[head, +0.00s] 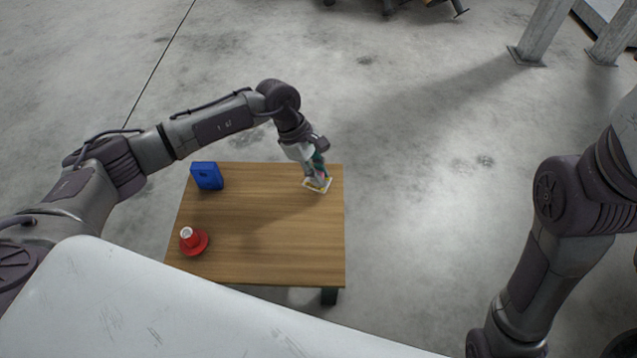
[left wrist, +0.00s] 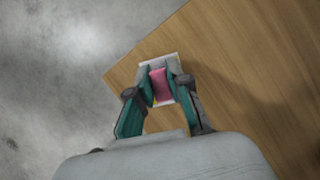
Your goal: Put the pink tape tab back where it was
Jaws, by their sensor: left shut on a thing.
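The pink tape tab (left wrist: 159,84) shows in the left wrist view between the two green fingertips of my left gripper (left wrist: 160,86). The gripper is shut on it. Under it is a pale square with a yellowish edge, the white square (left wrist: 170,59), near a corner of the table. In the head view my left gripper (head: 317,178) points down at the far right corner of the table, over the white square (head: 325,188). The pink tab is hidden there. I cannot tell whether the tab touches the square. My right gripper is out of view.
The wooden table (head: 265,225) also bears a blue block (head: 207,176) at the far left and a red round piece with a pale top (head: 194,241) at the near left. The table's middle and right front are clear. Open concrete floor surrounds it.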

